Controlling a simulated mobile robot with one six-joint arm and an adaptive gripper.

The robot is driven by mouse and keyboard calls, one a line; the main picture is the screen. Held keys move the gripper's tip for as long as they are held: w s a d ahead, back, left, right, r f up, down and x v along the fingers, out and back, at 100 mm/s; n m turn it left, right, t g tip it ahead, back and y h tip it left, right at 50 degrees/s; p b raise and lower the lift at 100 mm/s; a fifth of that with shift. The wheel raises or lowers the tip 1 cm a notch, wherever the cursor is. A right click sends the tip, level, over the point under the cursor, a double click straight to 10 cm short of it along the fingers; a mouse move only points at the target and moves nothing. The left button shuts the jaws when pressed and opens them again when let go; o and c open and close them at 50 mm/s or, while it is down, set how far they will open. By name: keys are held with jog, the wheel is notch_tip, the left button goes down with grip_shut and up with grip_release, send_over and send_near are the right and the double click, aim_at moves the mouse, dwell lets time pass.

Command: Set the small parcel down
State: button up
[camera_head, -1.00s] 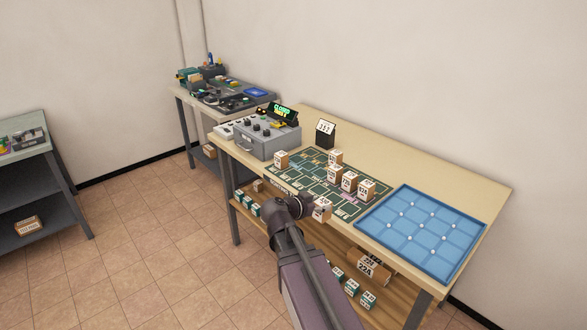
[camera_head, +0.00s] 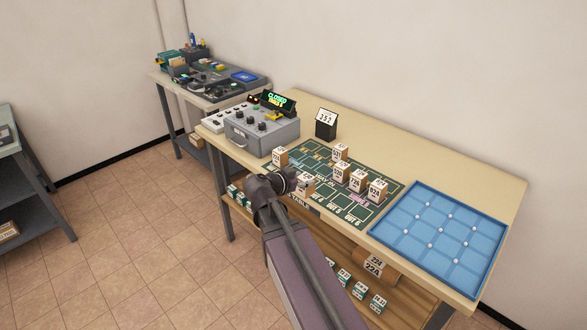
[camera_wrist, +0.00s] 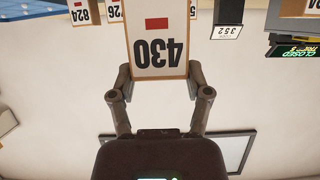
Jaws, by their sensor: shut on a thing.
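The small parcel (camera_wrist: 158,45), a light box with a white label reading 430 and a red mark, is between the fingers of my gripper (camera_wrist: 158,82) in the wrist view. The label appears upside down there. In the head view my gripper (camera_head: 288,182) is at the table's front edge, with the parcel (camera_head: 305,184) just beyond it, over or at the near side of the green printed mat (camera_head: 335,206). My arm hides part of the gripper. I cannot tell whether the parcel touches the mat.
Several small numbered boxes (camera_head: 358,180) stand on the mat. A grey control box (camera_head: 262,134) with a CLOSED display is at the left, a black 352 card stand (camera_head: 326,124) behind. A blue tray (camera_head: 440,238) lies at the right. The tabletop's back strip (camera_head: 400,150) is clear.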

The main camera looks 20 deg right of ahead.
jog(key=shift+w+d, duration=0.1)
jog(key=shift+w, duration=0.25)
jog(key=shift+w+d+r, duration=0.15)
jog(key=shift+w+d, duration=0.05)
jog(key=shift+w, duration=0.05)
dwell(0.8)
jog(key=w+d+f+b, duration=0.1)
jog(key=w+d, duration=0.2)
jog(key=w, duration=1.1)
jog(key=shift+w+f, duration=0.2)
jog(key=shift+w+d+f+b, duration=0.2)
jog(key=shift+w+f+b, duration=0.45)
jog(key=shift+b, duration=0.05)
jog(key=shift+f+b, duration=1.15)
jog(key=shift+f, duration=0.2)
